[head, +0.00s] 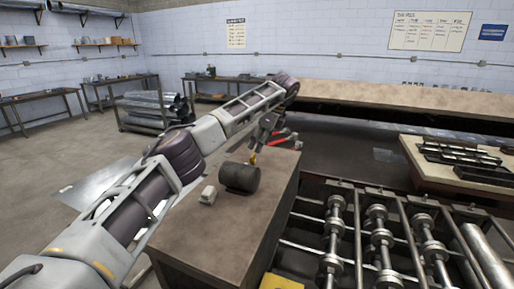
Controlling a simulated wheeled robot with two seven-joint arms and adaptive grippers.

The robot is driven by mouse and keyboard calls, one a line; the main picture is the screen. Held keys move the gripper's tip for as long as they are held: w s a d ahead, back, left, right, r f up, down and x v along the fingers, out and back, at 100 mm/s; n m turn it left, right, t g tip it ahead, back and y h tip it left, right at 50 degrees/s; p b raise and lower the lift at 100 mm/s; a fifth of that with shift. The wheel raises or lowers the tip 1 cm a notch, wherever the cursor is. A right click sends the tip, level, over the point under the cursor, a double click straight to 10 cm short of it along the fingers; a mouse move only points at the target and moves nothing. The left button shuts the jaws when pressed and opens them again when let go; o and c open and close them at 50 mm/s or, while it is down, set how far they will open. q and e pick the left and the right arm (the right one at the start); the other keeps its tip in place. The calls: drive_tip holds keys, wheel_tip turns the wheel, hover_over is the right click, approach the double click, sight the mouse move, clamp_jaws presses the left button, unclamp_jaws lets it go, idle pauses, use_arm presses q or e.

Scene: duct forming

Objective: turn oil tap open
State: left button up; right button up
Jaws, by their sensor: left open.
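A dark cylindrical oil container (239,178) lies on its side on the brown bench (215,240). A small brass-yellow piece (253,158), which looks like the oil tap, stands at its upper far end. Its exact setting is too small to tell. My left gripper (263,138) reaches over the bench from the left and points down. It is open, just above and slightly to the right of the brass piece, with no contact clearly visible. My right gripper is out of view.
A small pale block (208,195) sits left of the container. A red object (281,136) lies behind the gripper on the bench's far part. A machine with metal rollers (334,235) stands to the right. A pale-topped table (430,170) is farther right.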

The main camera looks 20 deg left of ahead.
use_arm(q)
drive_tip(key=v, duration=0.6)
idle(0.3)
idle(0.6)
